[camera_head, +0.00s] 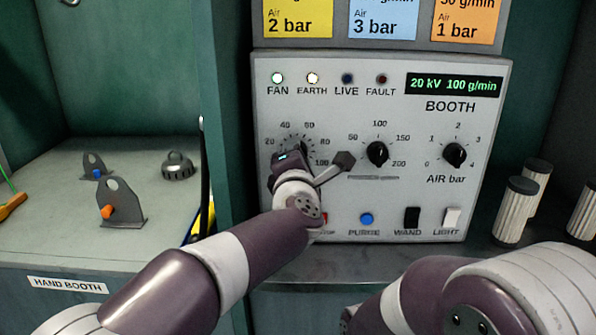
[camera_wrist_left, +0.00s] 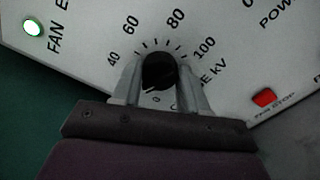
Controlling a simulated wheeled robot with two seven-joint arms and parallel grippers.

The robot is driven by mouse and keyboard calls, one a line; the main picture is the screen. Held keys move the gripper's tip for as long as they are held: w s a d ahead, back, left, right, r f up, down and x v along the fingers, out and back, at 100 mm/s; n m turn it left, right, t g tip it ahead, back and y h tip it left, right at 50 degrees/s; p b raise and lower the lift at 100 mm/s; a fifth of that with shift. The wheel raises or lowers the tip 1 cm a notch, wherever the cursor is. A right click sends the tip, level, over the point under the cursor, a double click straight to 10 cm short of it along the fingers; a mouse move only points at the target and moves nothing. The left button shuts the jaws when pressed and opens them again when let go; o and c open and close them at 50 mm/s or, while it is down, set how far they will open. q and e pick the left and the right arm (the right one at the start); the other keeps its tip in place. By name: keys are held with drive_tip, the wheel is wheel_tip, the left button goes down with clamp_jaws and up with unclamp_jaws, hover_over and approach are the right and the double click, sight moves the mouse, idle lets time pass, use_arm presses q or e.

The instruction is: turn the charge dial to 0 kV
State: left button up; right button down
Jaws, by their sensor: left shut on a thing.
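The charge dial is a black round knob (camera_wrist_left: 159,70) on the booth's control panel (camera_head: 480,125), with a kV scale around it. My left gripper (camera_wrist_left: 160,64) has one finger on each side of the knob and is shut on it. In the head view my left gripper (camera_head: 293,160) hides most of the dial. The green display (camera_head: 453,85) reads 20 kV and 100 g/min.
The FAN lamp (camera_head: 277,78) and EARTH lamp (camera_head: 312,78) are lit; LIVE and FAULT are dark. A powder dial (camera_head: 377,153) and an air dial (camera_head: 454,154) sit to the right. A red stop button (camera_wrist_left: 264,97) is near. White ribbed cylinders (camera_head: 514,212) stand right of the panel.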

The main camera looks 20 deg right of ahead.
use_arm(q)
drive_tip(key=shift+a+n+b, duration=0.1)
drive_tip(key=shift+n+b, duration=3.1)
drive_tip(key=shift+n, duration=2.3)
drive_tip(key=o, duration=1.1)
drive_tip(key=shift+w, duration=0.1)
drive_tip(key=shift+c, duration=0.2)
drive_tip(key=b+v, duration=0.1)
drive_tip(key=v, duration=1.1)
drive_tip(key=shift+s, duration=0.4)
